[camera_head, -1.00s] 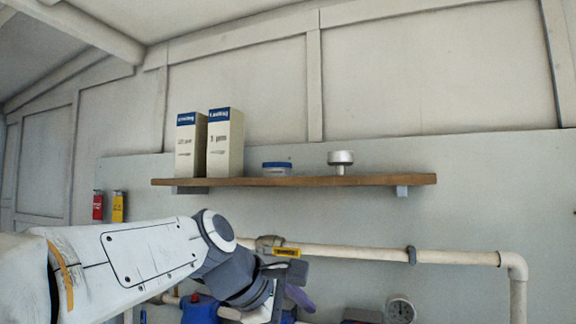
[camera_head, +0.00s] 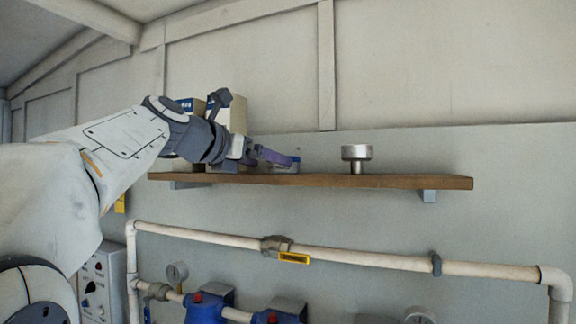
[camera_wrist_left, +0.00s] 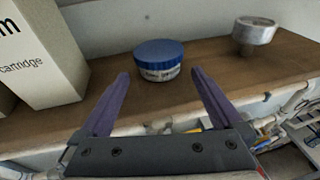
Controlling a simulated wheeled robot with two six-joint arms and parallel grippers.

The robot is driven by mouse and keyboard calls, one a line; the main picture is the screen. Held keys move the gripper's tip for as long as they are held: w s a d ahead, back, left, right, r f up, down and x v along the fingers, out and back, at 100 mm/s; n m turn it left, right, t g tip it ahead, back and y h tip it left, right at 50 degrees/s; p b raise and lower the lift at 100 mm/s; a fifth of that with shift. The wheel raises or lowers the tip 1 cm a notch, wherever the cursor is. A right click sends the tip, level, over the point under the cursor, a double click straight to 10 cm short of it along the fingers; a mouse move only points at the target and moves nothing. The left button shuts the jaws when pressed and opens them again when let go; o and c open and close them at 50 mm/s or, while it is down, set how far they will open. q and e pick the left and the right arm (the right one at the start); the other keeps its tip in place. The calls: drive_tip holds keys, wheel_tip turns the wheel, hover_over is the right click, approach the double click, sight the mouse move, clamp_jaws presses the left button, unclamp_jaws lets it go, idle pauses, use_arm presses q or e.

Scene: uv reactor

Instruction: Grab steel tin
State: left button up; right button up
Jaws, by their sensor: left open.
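A silver round steel tin (camera_head: 356,154) sits on the wooden shelf, wide at the top with a narrower part below. It also shows at the upper right of the left wrist view (camera_wrist_left: 255,31). A small tub with a blue lid (camera_wrist_left: 159,60) stands left of it on the shelf. My left gripper (camera_head: 270,156) is at shelf height, in front of the tub and left of the tin. Its purple fingers are open and empty, pointing toward the tub, with the tub beyond the gap between them in the left wrist view. My right gripper is not in view.
Tall cartridge boxes (camera_head: 238,112) stand on the shelf (camera_head: 400,181) at the left, partly hidden by my left arm. The shelf right of the tin is clear. Below it run a pale pipe (camera_head: 365,257) and blue valve bodies (camera_head: 207,309).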

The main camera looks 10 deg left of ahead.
sight(277, 172)
use_arm(q)
drive_tip(key=p+x, duration=0.1)
drive_tip(key=x, duration=0.3)
drive_tip(key=shift+r+p, duration=0.1)
drive_tip(key=shift+p, duration=0.3)
drive_tip(key=shift+w+d, duration=0.1)
drive_tip(key=shift+w, duration=0.3)
drive_tip(key=c, duration=1.3)
